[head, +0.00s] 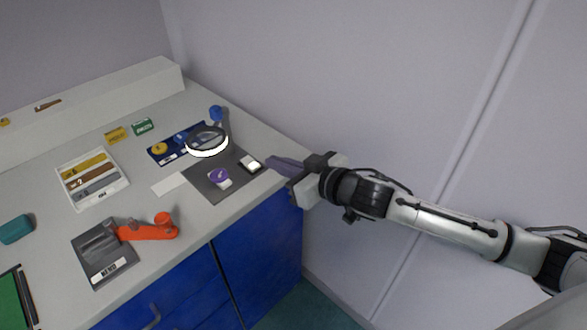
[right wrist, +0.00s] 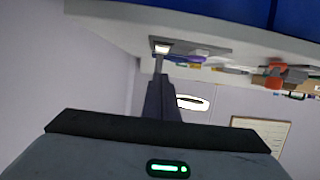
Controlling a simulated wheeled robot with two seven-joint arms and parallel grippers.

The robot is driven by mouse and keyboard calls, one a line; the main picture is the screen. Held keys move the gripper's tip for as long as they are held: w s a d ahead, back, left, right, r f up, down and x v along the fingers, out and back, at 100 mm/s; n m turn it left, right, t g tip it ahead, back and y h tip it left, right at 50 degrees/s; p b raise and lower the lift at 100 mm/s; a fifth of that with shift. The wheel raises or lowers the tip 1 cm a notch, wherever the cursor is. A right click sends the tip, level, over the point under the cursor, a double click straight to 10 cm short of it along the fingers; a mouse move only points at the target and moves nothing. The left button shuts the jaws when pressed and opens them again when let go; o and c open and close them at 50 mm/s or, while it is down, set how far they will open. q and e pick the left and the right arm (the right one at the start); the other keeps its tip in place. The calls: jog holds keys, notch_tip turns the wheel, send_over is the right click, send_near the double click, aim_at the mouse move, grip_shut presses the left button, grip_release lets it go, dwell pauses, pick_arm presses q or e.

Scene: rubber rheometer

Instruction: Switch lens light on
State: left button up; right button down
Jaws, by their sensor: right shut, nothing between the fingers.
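The magnifier lens (head: 207,139) is a round glass with a bright white ring, held above the bench by a blue-jointed stand. Its white ring (right wrist: 192,102) also shows in the right wrist view. A small white switch (head: 253,163) on a black base sits at the right corner of a dark grey mat; it also shows in the right wrist view (right wrist: 162,48). My right gripper (head: 271,161) is shut and empty, its fingertips close beside the switch on the right. I cannot tell whether they touch it. My left gripper is not in view.
On the dark mat (head: 204,187) lies a purple round piece (head: 219,176). A blue tray (head: 164,158) is behind it. An orange-handled tool (head: 148,229), a grey plate (head: 104,266) and a white sample tray (head: 71,192) stand left. The wall is close on the right.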

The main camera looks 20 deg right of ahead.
jog(key=shift+f+v, duration=0.2)
jog(key=shift+v, duration=0.95)
jog(key=shift+f+v, duration=0.2)
jog(key=shift+v, duration=0.9)
jog(key=shift+s, duration=0.15)
